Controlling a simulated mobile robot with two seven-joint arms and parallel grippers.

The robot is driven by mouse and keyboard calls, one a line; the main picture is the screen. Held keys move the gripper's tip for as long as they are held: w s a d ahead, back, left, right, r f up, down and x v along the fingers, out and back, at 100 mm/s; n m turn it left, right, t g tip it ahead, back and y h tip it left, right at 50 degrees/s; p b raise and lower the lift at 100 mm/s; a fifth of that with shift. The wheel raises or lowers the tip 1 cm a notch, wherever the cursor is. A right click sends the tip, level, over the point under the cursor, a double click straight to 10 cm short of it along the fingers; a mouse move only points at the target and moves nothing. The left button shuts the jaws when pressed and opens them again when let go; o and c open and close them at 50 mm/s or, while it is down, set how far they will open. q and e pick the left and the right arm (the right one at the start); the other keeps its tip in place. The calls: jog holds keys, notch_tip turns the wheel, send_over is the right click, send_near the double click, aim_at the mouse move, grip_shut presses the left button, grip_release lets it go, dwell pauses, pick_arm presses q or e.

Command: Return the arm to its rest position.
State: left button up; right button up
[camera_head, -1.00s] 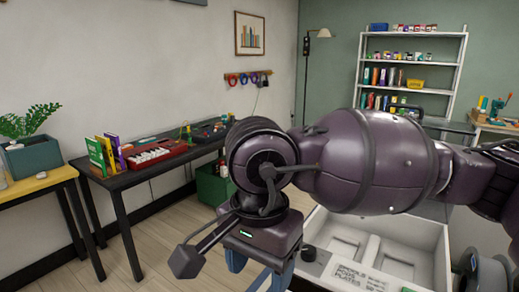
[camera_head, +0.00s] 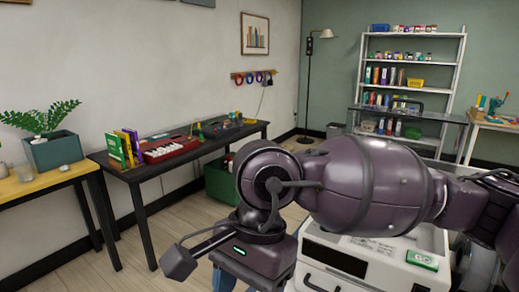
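My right arm comes in from the right and crosses the lower middle of the view. Its wrist hangs down with a green light on it. Below the wrist, part of the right gripper's blue fingers (camera_head: 224,281) shows at the bottom edge. The tips are cut off by the frame, so I cannot tell whether it is open or holds anything. My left gripper is not in view.
Shelves (camera_head: 408,85) stand at the back.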

jog(key=s+a+r+m+g+y, duration=0.2)
jog(key=s+a+m+g+y, duration=0.35)
jog(key=m+g+y, duration=0.4)
jog(key=w+d+f+m+t+y+p, duration=0.1)
jog(key=w+d+m+t+y, duration=0.2)
jog(key=m+t+y, duration=0.45)
jog(key=w+d+m+t+y+p, duration=0.1)
jog(key=w+d+m+t+y, duration=0.25)
jog(key=m+t+y, duration=0.4)
jog(key=w+d+f+m+t+h, duration=0.3)
jog(key=d+f+m+t+h, duration=0.35)
jog(key=m, duration=0.55)
jog(key=w+d+f+m+t+h, duration=0.2)
jog(key=d+f+m+t+h, duration=0.25)
jog(key=m+t+h, duration=0.4)
jog(key=s+d+f+m+g+h, duration=0.1)
jog(key=s+d+f+m+h, duration=0.2)
jog(key=d+f+m+h, duration=0.25)
jog(key=s+d+f+m+g+h, duration=0.15)
jog(key=d+f+m, duration=0.25)
jog(key=f+m, duration=0.4)
jog(key=s+d+f+m+g+h, duration=0.4)
jog(key=s+d+f, duration=0.3)
jog(key=s+f, duration=0.5)
jog(key=shift+s+d+m+g+p, duration=0.3)
jog(key=shift+s+m+p, duration=0.15)
jog(key=shift+m, duration=0.1)
